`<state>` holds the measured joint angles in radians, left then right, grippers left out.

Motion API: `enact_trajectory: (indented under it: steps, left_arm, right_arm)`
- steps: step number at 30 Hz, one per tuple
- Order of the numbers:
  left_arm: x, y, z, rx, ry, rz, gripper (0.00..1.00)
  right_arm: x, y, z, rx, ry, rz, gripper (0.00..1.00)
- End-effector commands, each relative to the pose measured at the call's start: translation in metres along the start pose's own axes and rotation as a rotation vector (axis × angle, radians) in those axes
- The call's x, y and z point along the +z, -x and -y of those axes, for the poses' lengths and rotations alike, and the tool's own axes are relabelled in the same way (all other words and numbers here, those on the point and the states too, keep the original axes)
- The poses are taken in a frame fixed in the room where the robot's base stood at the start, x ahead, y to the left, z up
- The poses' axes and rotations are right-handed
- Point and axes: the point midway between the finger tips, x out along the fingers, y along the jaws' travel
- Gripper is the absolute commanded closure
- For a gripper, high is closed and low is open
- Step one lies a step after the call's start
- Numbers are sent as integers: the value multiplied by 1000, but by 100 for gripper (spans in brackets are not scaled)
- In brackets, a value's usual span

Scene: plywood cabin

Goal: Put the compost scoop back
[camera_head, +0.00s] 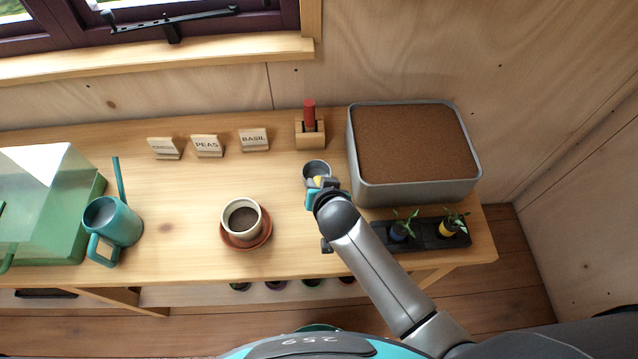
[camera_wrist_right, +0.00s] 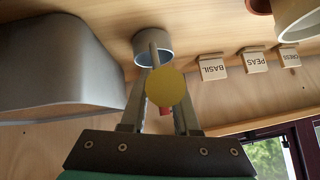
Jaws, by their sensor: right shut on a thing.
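The compost scoop, a small grey metal cup (camera_head: 316,169) with a yellow-ended handle, is at my right gripper (camera_head: 322,190). In the right wrist view the scoop's cup (camera_wrist_right: 153,46) lies beyond the fingers, and its round yellow handle end (camera_wrist_right: 160,87) shows between them. My right gripper (camera_wrist_right: 160,100) is shut on the scoop. The contact is partly hidden, and I cannot tell whether the cup touches the table. A grey metal bin of brown compost (camera_head: 415,140) stands just right of the scoop; its side also shows in the wrist view (camera_wrist_right: 60,75). My left gripper is out of view.
A wooden block (camera_head: 310,134) holds a red-handled tool behind the scoop. Seed labels (camera_head: 207,146) stand left of it. A pot on a saucer (camera_head: 243,220), a teal watering can (camera_head: 112,222) and a black seedling tray (camera_head: 425,235) stand nearby. Bare tabletop lies left of the scoop.

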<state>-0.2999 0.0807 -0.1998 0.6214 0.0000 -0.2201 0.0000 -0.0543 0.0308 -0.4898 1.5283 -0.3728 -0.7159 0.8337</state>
Motion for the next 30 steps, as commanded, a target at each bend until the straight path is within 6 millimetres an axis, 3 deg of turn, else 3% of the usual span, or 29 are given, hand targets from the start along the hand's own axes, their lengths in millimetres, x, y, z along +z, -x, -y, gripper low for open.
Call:
enact_trajectory:
  steps: [2,3,10,22,30]
  left_arm:
    - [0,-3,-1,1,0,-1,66]
    - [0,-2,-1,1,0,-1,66]
    - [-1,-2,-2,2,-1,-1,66]
    - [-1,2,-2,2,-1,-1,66]
    - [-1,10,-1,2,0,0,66]
  right_arm:
    - [2,-2,-1,0,-1,0,100]
    - [2,-2,-1,1,-1,1,67]
    - [2,-2,-1,1,0,1,41]
    - [0,5,0,1,0,2,41]
    - [0,42,0,0,-3,1,41]
